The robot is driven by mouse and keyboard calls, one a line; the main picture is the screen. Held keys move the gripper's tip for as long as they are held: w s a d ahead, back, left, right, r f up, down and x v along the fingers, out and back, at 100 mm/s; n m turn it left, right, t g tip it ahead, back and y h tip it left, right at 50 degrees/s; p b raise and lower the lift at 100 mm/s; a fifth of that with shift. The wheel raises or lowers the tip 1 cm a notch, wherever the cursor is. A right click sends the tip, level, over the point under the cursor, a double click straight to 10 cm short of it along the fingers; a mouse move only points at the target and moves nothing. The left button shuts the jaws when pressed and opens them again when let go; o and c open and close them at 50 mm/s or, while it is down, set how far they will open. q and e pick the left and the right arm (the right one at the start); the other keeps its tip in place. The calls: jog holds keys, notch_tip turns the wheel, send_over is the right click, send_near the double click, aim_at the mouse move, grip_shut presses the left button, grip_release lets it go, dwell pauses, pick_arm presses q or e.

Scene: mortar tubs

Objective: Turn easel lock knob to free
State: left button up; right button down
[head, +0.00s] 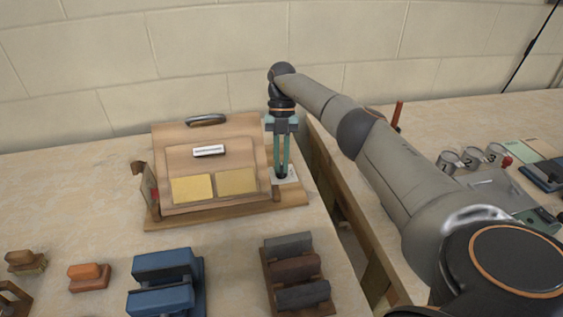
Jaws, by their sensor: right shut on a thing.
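The wooden easel (176,150) stands on a wooden base (165,221) on the left table, with its board leaning back. It carries a dark handle at the top, a small white label and two yellow sheets. My right gripper (282,172) points straight down at the right side of the easel. Its green fingers are shut on the lock knob, just above a pale plate (291,179) on the base. The knob is mostly hidden between the fingertips, so its turn angle cannot be read. My left gripper is not in view.
Orange blocks (89,276), a blue block stack (163,284) and a rack of dark bars (297,270) stand in front. A gap separates the left table from the right one, which holds metal cups (471,157). A wall is close behind.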

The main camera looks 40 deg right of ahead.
aim_at(282, 169)
jog(key=c, duration=0.9)
grip_release()
jog(key=shift+r, duration=0.1)
notch_tip(282, 169, up, 3)
jog(key=shift+r, duration=0.15)
jog(key=shift+s+a+r+p, duration=0.35)
jog(key=shift+s+a+r, duration=0.1)
jog(key=shift+s+r, duration=0.25)
jog(key=s+a+r, duration=0.2)
jog(key=s, duration=0.1)
jog(key=s+a+r, duration=0.3)
jog(key=s+a+r+p, duration=0.1)
jog(key=s+a+r, duration=0.2)
jog(key=shift+s, duration=0.25)
